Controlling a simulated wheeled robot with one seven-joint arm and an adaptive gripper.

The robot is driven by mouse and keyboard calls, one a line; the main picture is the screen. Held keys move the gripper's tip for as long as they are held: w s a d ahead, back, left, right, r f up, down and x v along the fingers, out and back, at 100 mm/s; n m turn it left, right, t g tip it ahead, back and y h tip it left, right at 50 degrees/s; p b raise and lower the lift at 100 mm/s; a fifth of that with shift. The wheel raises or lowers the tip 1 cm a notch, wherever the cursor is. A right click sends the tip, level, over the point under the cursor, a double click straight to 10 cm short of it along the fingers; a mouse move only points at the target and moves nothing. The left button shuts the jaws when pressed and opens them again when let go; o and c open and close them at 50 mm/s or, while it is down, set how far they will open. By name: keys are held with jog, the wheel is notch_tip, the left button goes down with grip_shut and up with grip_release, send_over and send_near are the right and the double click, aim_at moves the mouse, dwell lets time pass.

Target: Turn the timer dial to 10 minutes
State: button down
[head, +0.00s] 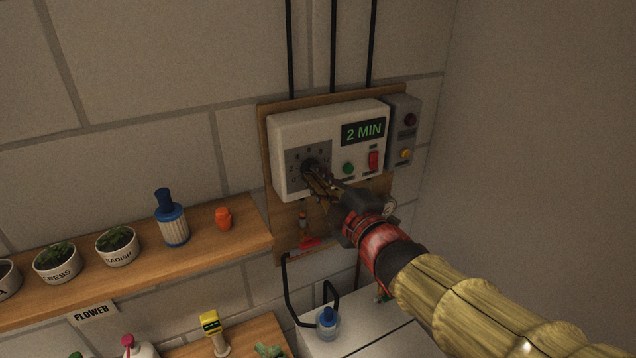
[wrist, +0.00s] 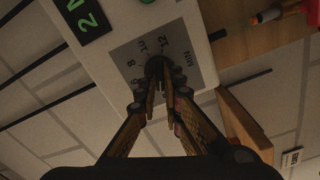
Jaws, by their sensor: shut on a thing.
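The timer dial (head: 309,166) is a dark knob on a grey scale plate at the left of a white control box (head: 285,128). The box's display (head: 363,131) reads "2 MIN" in green. My gripper (head: 314,174) is at the dial, its fingers shut on the knob and hiding part of it. In the wrist view the dial (wrist: 157,66) sits between my fingertips (wrist: 163,82), with the numbers 6, 8, 10, 12 and "MIN" around it. Where the dial's pointer stands is hidden or too dark to tell.
A green button (head: 348,168) and a red switch (head: 373,160) are right of the dial. A grey box (head: 403,130) with an amber lamp adjoins. A wooden shelf (head: 150,261) on the left holds pots, a blue-capped bottle (head: 173,225) and an orange item (head: 223,218).

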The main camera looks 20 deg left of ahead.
jog(key=m+p, duration=0.4)
jog(key=m, duration=1)
jog(key=m+p, duration=0.4)
jog(key=m, duration=1.1)
jog(key=shift+w+d+f, duration=0.1)
jog(key=shift+d+f, duration=0.05)
jog(key=shift+f, duration=0.05)
jog(key=shift+m, duration=0.4)
jog(key=c, duration=1.9)
grip_release()
jog(key=shift+r, duration=0.1)
